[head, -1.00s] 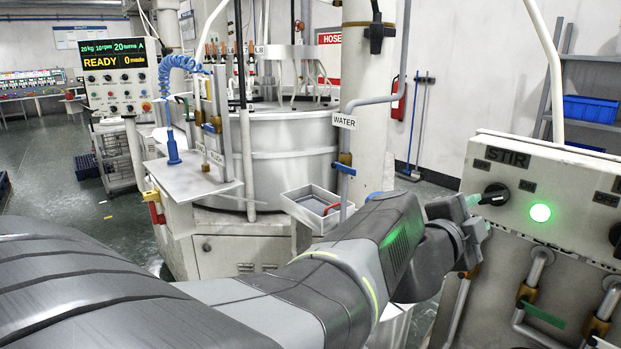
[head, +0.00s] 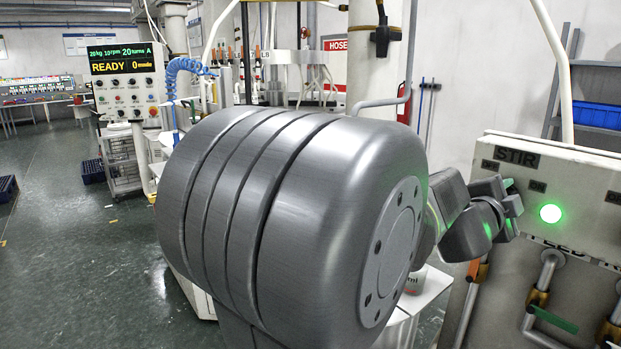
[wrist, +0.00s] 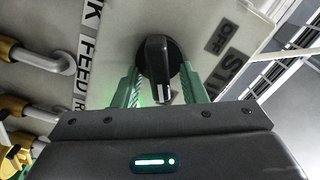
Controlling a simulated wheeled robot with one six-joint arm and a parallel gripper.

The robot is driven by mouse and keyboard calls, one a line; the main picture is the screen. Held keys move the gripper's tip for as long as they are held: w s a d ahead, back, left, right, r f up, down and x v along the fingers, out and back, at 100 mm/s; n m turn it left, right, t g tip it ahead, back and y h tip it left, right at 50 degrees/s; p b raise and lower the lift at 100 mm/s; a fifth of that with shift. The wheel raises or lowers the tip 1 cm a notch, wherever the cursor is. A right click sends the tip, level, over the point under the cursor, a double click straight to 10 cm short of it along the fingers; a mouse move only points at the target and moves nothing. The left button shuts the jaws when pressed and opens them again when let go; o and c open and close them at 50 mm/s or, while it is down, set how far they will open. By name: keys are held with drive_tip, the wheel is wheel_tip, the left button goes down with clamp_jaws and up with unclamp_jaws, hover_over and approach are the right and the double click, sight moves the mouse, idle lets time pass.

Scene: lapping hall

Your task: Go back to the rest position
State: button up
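My gripper (head: 512,200) is at the right in the head view, in front of the STIR panel (head: 580,180). In the wrist view its two green fingers (wrist: 160,88) stand apart, open, with the black STIR knob (wrist: 158,62) between them in the picture. I cannot tell whether they touch the knob. In the head view the knob is hidden behind my gripper. A green lamp (head: 550,213) glows on the panel to the right of my gripper. My large grey arm link fills the middle of the head view.
Pipes with brass fittings (head: 537,297) run below the panel. The wrist view shows pipes (wrist: 40,60) at left too. A control box (head: 124,82) reading READY stands at the left. A blue bin (head: 597,115) sits on the right shelf. Open floor (head: 60,230) lies at the left.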

drive_tip(key=shift+s+a, duration=0.1)
drive_tip(key=shift+a, duration=0.05)
drive_tip(key=p+v, duration=0.3)
drive_tip(key=v, duration=1.1)
drive_tip(key=b+x, duration=0.2)
drive_tip(key=x, duration=1.2)
drive_tip(key=shift+d+b, duration=0.25)
drive_tip(key=shift+b, duration=0.1)
drive_tip(key=n, duration=0.1)
drive_tip(key=n+p, duration=0.1)
drive_tip(key=n, duration=0.1)
drive_tip(key=shift+a+r, duration=0.25)
drive_tip(key=shift+r, duration=0.05)
drive_tip(key=shift+w+n+p, duration=0.15)
drive_tip(key=shift+n+p, duration=0.15)
drive_tip(key=shift+n, duration=0.6)
drive_tip(key=shift+w+n+p, duration=0.15)
drive_tip(key=shift+n+p, duration=0.15)
drive_tip(key=shift+n, duration=0.6)
